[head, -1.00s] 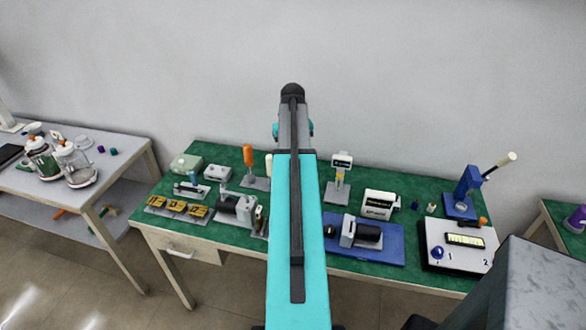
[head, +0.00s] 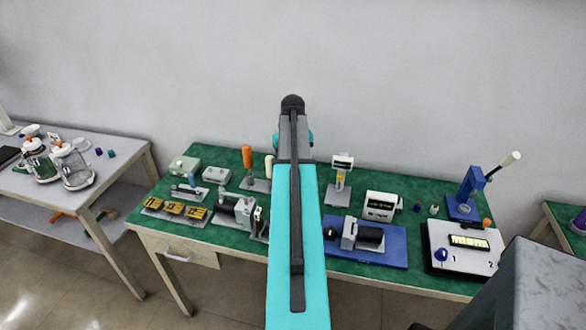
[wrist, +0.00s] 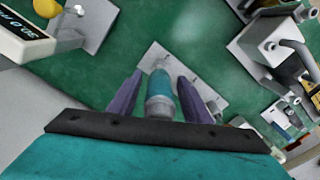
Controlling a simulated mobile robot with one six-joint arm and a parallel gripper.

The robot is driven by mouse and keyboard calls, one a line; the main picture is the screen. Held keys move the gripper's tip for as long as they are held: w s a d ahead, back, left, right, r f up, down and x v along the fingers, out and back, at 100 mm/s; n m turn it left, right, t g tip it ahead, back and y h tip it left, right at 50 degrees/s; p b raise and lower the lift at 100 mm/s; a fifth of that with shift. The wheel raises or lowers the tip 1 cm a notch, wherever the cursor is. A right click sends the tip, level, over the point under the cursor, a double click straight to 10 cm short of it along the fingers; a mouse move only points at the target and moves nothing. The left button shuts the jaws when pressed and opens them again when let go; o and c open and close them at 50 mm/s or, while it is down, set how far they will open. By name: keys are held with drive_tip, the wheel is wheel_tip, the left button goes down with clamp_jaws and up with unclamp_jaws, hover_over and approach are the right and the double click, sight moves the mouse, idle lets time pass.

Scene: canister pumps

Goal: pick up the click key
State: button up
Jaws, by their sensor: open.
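A short upright tool with a teal band and grey ends (wrist: 160,92), which I take to be the click key, stands at a light grey plate (wrist: 205,92) on the green table. My gripper (wrist: 157,85) is open, with one purple finger on each side of the tool. I cannot tell whether either finger touches it. In the head view my arm hides the gripper and this tool. An orange-handled tool (head: 247,156) and a white-handled one (head: 269,166) stand just left of my arm there.
A display stand (head: 342,165) is right of my arm. A pump (head: 236,212) stands to the left, and another pump (head: 368,236) sits on a blue mat (head: 395,256). A blue press (head: 467,190) is at the far right. Small items crowd the table's left side.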

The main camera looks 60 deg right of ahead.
clamp_jaws()
drive_tip(key=shift+r+b, duration=1.15)
drive_tip(key=shift+r, duration=3.9)
